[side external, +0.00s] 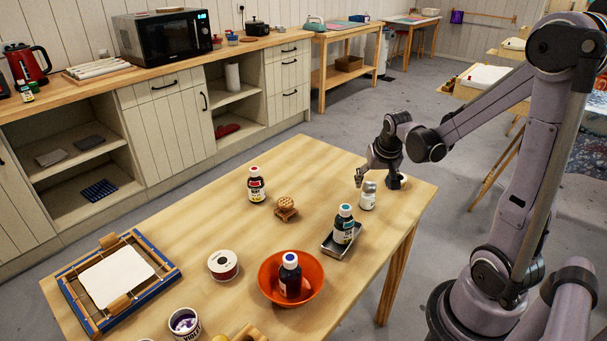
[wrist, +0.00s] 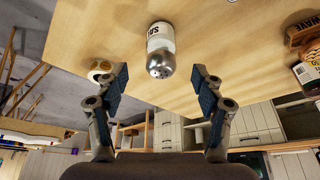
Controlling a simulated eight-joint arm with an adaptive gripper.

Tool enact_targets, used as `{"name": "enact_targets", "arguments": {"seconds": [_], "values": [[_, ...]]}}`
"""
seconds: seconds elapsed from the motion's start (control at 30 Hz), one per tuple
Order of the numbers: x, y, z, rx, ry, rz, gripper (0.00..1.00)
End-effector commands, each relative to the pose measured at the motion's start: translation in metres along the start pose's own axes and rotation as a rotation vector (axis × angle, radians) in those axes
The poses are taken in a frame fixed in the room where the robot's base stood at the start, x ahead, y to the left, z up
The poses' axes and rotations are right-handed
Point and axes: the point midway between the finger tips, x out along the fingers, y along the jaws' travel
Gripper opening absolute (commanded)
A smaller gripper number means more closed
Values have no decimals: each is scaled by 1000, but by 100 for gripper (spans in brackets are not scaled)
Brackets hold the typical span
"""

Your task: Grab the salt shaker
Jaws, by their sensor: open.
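The salt shaker (side external: 367,200) stands upright near the right end of the wooden table, with a white labelled body and a metal top. In the wrist view the salt shaker (wrist: 160,42) lies ahead between the fingers, its perforated metal cap toward me. My gripper (side external: 376,180) is at the shaker's top in the side view. In the wrist view my gripper (wrist: 160,76) has its two blue-padded fingers spread wide, one on each side of the shaker. A clear gap shows on both sides, and nothing is held.
A small round pale object (wrist: 100,68) sits close beside the left finger in the wrist view. A teal-capped bottle (side external: 344,225) stands in a metal tray (side external: 327,246). An orange bowl (side external: 267,276) holds a dark bottle. A wooden stamp (side external: 286,210) is farther left.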

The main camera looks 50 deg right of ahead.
Motion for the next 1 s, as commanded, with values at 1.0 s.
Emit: {"name": "enact_targets", "arguments": {"seconds": [1.0], "values": [[58,-1,-4,0,0,0,68]]}}
